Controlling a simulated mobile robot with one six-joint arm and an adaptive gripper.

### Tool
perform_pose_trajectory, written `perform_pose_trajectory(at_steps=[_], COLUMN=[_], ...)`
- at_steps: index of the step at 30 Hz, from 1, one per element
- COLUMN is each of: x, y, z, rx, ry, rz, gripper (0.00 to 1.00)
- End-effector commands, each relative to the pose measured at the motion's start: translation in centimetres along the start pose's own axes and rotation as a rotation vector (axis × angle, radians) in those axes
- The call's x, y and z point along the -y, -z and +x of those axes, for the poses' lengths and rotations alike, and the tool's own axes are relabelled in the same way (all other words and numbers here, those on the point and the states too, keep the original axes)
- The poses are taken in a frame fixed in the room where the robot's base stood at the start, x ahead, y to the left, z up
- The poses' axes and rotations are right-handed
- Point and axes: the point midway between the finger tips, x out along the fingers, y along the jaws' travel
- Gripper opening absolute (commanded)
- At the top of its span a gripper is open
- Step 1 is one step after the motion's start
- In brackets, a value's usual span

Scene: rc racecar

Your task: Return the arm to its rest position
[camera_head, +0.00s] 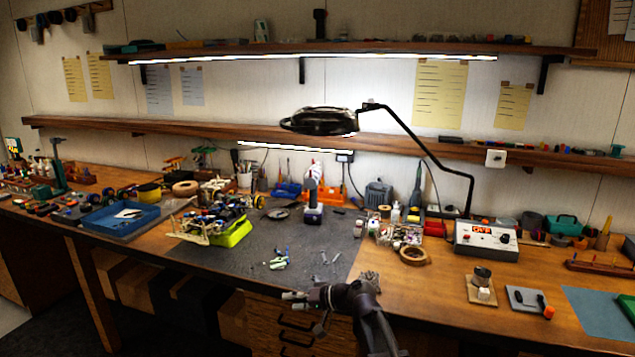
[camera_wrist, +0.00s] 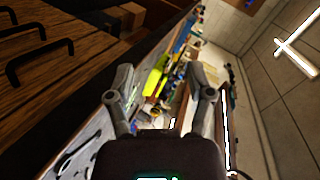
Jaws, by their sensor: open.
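My gripper (camera_head: 290,301) is at the front edge of the workbench (camera_head: 185,262) in the head view, low and pointing left. My arm (camera_head: 362,300) reaches it from the bottom of the picture. In the wrist view my gripper (camera_wrist: 165,85) has its two fingers spread apart with nothing held between them. The bench and its clutter show beyond the fingers, tilted in that view. Drawer fronts with dark handles (camera_wrist: 40,55) show at the upper left of the wrist view.
A grey mat (camera_head: 335,240) holds small parts (camera_head: 278,260), a yellow-green tray (camera_head: 233,232) and a drill (camera_head: 313,205). A magnifier lamp (camera_head: 320,121) overhangs the bench. A control box (camera_head: 486,241) stands right. Drawers (camera_head: 280,322) are below the bench edge.

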Motion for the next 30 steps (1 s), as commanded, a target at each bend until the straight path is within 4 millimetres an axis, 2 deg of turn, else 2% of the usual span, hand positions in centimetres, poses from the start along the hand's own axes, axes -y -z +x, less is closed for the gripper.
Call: perform_pose_trajectory(at_steps=[11, 18, 24, 30], x=[-4.3, -6.8, -8.1, -8.6], y=[-6.2, -9.6, -11.9, -13.3], z=[-6.8, -12.8, -18.4, -22.3], rx=[0.193, 0.295, 0.361, 0.396], ry=[-0.418, -0.705, -0.943, -1.105], rz=[-0.01, 0.019, 0.059, 0.092], gripper=[0.68, 0.68, 0.68, 0.68])
